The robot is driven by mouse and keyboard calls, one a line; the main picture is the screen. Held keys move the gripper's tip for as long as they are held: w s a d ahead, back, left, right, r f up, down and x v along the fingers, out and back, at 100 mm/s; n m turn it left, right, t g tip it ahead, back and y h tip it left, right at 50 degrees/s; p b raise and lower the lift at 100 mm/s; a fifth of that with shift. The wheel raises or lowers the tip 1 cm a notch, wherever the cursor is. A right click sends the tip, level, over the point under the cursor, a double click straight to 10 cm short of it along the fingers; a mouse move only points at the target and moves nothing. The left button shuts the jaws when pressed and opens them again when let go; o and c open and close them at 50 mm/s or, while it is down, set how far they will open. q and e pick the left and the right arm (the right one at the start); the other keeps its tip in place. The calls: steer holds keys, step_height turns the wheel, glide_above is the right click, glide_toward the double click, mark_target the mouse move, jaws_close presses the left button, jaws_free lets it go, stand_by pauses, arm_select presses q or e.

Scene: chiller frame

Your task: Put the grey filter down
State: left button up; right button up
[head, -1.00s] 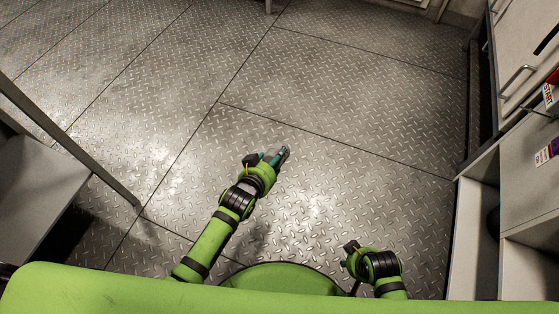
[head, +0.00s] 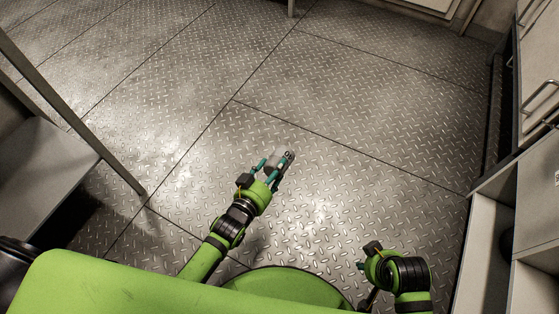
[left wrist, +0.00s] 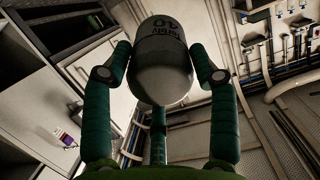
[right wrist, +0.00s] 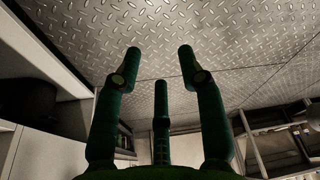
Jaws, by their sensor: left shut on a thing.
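The grey filter (left wrist: 163,62) is a rounded grey cylinder with dark printing, seen large in the left wrist view. In the head view the filter (head: 279,160) is small and held above the metal floor. My left gripper (head: 273,166) is shut on it, with fingers on both sides, also seen in the left wrist view (left wrist: 160,75). My right gripper (head: 366,257) is at the lower right of the head view. In the right wrist view its fingers (right wrist: 159,65) are spread apart with nothing between them.
The diamond-plate floor (head: 330,130) is wide and clear ahead. A grey shelf unit with a metal post (head: 118,174) stands at the left. Pale cabinets with open compartments (head: 487,245) stand at the right. In the left wrist view, pipes (left wrist: 262,50) run along a wall.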

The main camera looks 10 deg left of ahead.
arm_select(q)
steer(key=shift+s+a+f+t+h+b, duration=0.3)
steer(key=shift+s+t+b, duration=0.25)
steer(key=shift+t+b, duration=0.35)
steer(key=shift+s+p, duration=0.35)
steer(key=shift+s, duration=0.05)
arm_select(e)
steer(key=v, duration=0.4)
steer(key=shift+w+r, duration=0.25)
steer(key=shift+w, duration=0.05)
steer(key=shift+o, duration=0.4)
